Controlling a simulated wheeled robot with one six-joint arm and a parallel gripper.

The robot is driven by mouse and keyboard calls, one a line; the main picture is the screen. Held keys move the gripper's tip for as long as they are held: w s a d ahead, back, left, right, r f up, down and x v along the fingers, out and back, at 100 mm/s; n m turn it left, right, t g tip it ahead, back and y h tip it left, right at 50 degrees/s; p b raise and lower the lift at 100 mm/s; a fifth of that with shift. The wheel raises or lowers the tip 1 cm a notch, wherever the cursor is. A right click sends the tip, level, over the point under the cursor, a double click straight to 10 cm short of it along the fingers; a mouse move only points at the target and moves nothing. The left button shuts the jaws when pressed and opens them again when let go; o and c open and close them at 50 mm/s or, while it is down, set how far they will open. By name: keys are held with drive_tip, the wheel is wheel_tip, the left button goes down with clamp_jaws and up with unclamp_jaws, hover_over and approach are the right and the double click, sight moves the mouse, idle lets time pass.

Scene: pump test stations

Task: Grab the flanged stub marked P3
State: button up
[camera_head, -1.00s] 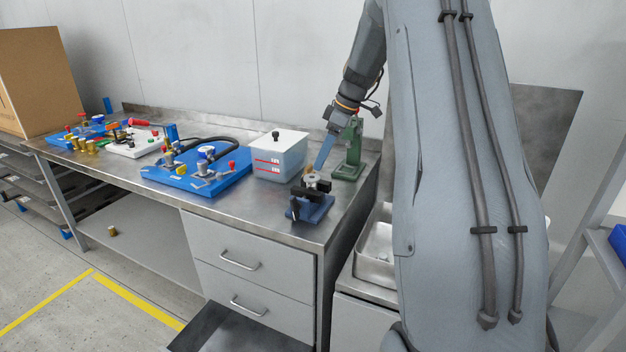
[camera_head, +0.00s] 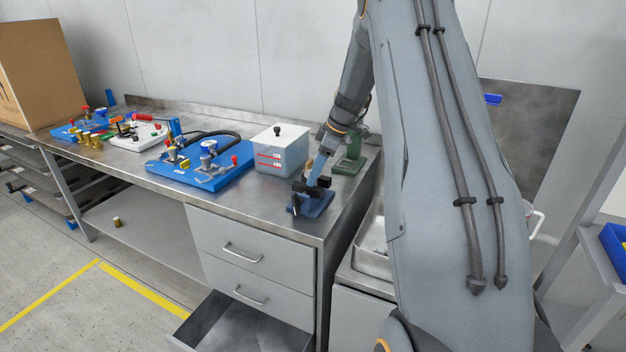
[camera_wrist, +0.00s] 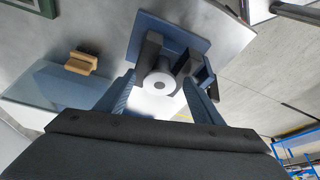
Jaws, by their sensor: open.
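A grey round flanged stub with a dark centre hole (camera_wrist: 158,83) stands between the black jaws of a small blue vise (camera_wrist: 190,38). I cannot read a P3 mark on it. The vise also shows near the bench's right end in the head view (camera_head: 319,206), where my gripper hides most of the stub. My gripper (camera_wrist: 158,77) is open, with one blue finger on each side of the stub in the wrist view. I cannot tell whether the fingers touch it.
A tan stepped block (camera_wrist: 81,63) lies beside the vise. A green stand (camera_head: 350,163) is behind my gripper, and a white-lidded grey box (camera_head: 281,152) is to its left. A blue pump board (camera_head: 205,172) sits farther left. An open drawer (camera_head: 245,325) juts out below.

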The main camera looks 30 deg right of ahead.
drive_tip(key=c, duration=1.3)
drive_tip(key=shift+r, duration=0.2)
